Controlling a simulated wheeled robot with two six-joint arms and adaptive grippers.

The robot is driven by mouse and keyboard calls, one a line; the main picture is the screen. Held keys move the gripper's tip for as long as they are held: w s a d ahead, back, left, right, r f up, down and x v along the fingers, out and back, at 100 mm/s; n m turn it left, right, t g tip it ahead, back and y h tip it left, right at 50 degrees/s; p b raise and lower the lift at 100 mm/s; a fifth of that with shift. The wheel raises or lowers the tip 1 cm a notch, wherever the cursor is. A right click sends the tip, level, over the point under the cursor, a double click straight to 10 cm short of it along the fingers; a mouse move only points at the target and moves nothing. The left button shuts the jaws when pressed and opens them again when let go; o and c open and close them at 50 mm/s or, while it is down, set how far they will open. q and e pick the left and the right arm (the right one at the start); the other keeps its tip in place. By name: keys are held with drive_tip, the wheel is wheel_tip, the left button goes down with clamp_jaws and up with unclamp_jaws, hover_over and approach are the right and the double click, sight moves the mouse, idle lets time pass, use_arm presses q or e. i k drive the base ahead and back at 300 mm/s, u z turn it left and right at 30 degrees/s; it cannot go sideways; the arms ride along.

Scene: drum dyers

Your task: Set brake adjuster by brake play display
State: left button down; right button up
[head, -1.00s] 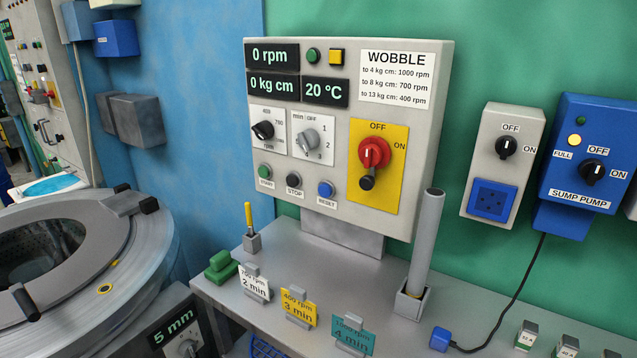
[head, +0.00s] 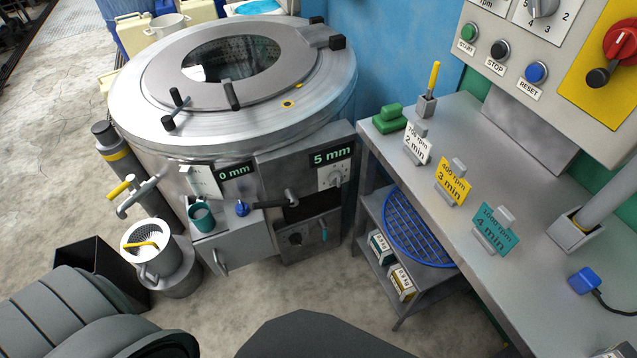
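On the front of the round metal drum machine (head: 140,105), a black display reading 5 mm (head: 332,157) sits above a pale plate with a small grey knob (head: 335,178). A second black display reading 0 mm (head: 236,171) sits to its left, beside a white plate. Below and between them is a dark lever with a black grip (head: 290,197). No label shows which display is for brake play. Neither of my grippers is in view.
A grey bench (head: 470,225) with rpm cards stands to the right, a blue round grid (head: 418,228) on its lower shelf. A teal cup (head: 201,217) sits on a grey box before the drum. A metal canister (head: 165,262) stands at left. Floor in front is partly clear.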

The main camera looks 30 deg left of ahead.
sight(336, 178)
drive_tip(key=z, duration=0.4)
drive_tip(key=k, duration=0.15)
drive_tip(key=u, duration=1.1)
drive_tip(key=i, duration=0.4)
drive_tip(key=z, duration=0.05)
